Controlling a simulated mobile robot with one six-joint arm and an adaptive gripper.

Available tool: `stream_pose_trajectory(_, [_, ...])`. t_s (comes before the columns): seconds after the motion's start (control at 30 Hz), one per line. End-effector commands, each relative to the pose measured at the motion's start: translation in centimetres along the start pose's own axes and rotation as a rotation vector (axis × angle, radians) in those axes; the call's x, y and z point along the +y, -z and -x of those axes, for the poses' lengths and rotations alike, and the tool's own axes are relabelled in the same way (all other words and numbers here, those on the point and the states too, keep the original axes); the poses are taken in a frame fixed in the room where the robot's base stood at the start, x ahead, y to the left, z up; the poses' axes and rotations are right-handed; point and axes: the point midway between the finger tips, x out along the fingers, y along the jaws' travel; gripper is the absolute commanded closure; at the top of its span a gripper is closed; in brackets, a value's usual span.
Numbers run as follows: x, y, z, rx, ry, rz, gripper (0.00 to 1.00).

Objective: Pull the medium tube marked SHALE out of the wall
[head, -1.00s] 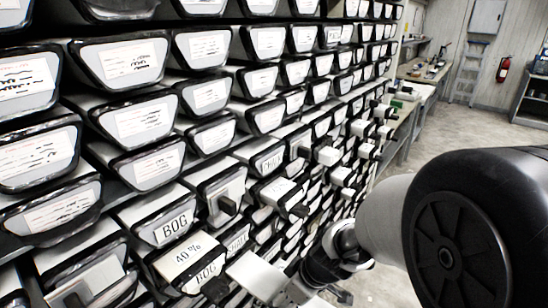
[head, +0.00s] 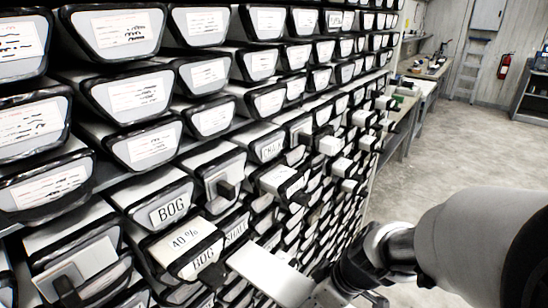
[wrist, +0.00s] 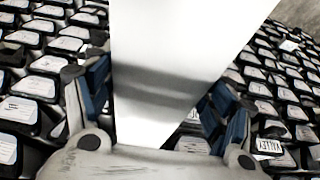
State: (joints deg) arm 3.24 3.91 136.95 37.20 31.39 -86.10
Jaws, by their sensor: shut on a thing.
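A long pale grey-white tube (head: 268,274) slants out in front of the wall of liners in the head view. My gripper (wrist: 155,88) is shut on it, with the blue-padded fingers on either side of the tube (wrist: 165,45) in the wrist view. In the head view my gripper (head: 328,292) is at the tube's lower right end, near the bottom edge. No mark can be read on the held tube. I cannot tell whether its far end is still inside the wall. A label that seems to read SHALE (head: 236,231) shows just above the tube's left end.
The liner wall (head: 210,120) fills the left. Several others stick out farther along. A bench (head: 405,105) stands beyond, and the floor (head: 450,150) at right is clear.

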Motion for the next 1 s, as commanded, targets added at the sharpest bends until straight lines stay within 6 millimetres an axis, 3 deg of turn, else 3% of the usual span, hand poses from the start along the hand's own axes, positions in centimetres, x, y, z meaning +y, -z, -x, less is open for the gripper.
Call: stream_pose_trajectory(1.0, [0.2,-6.0,2.6,0.004,-0.007,-0.002,0.91])
